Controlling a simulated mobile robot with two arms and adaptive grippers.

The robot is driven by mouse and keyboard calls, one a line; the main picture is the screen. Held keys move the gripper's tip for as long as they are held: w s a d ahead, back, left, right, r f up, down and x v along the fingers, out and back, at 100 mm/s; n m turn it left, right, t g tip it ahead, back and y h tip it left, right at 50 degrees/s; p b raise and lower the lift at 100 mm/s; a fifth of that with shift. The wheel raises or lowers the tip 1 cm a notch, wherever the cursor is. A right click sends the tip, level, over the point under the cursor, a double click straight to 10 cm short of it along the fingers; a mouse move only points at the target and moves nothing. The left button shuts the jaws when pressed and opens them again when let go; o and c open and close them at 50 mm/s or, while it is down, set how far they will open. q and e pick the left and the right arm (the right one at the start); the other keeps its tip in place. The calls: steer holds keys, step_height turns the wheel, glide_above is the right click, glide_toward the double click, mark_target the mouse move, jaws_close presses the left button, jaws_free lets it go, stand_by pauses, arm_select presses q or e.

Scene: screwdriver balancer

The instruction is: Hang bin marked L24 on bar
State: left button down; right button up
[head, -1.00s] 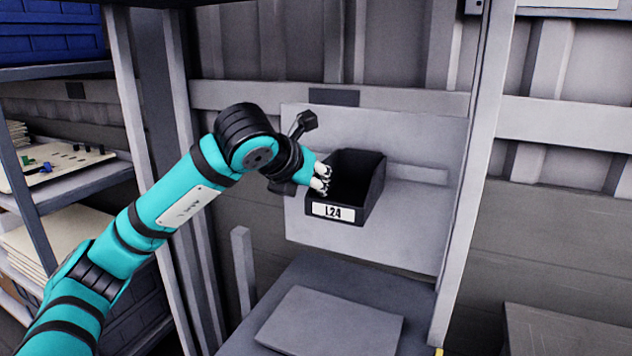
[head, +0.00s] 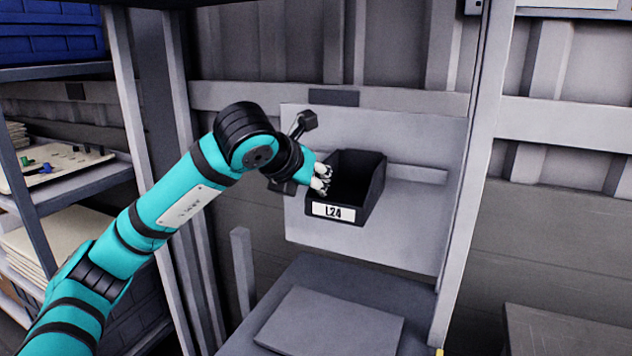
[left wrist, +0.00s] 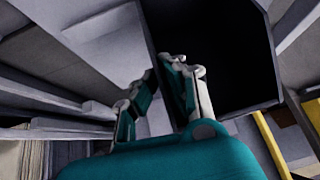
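The black open-topped bin marked L24 (head: 345,210) is upright in front of a light grey panel, its label facing out. It is level with the grey bar (head: 418,174), which shows to its right. Whether the bin's back is hooked on the bar is hidden. My left gripper (head: 321,178) is at the bin's left side wall. In the left wrist view, my left gripper (left wrist: 162,68) has one finger inside the bin (left wrist: 215,50) and one outside, closed on the wall between them. My right gripper is not in view.
The grey panel (head: 400,235) spans behind the bin, with a metal post (head: 470,200) at its right. A grey surface with a flat plate (head: 330,325) lies below. Shelves with boards (head: 50,235) and blue crates (head: 50,35) stand at the left.

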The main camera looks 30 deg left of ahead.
arm_select(q)
steer(key=shift+f+b, duration=0.4)
stand_by(0.5)
stand_by(0.3)
steer(key=c, duration=1.4)
jaws_free()
steer(key=v, duration=1.2)
steer(key=shift+s, duration=0.1)
